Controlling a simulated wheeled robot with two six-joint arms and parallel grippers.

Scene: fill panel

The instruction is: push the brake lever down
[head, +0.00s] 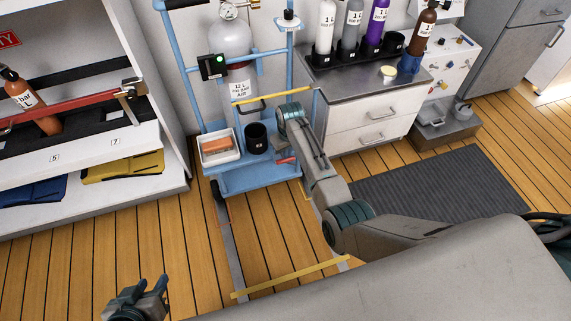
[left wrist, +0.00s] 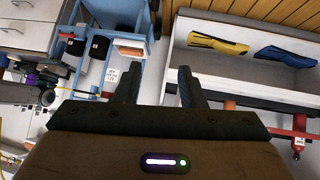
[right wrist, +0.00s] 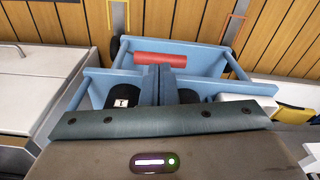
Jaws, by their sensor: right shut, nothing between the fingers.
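The brake lever is a red bar (right wrist: 160,58) low on the blue trolley. In the right wrist view it lies across the picture just beyond my fingertips; I cannot tell if they touch it. Its red end (head: 286,160) also shows in the head view, partly behind my right arm. My right gripper (right wrist: 165,71) is shut and empty, its fingers pressed together in front of the bar. My left gripper (head: 146,286) is open and empty, low at the front left, apart from the trolley; its spread fingers show in the left wrist view (left wrist: 157,74).
The blue trolley (head: 258,180) carries a grey cylinder (head: 231,42), a white tray (head: 219,158) and a black cup (head: 256,137). A white shelf (head: 100,200) stands at left, a counter with bottles (head: 365,75) at right. Yellow bars (head: 290,277) mark the floor, which is mostly clear.

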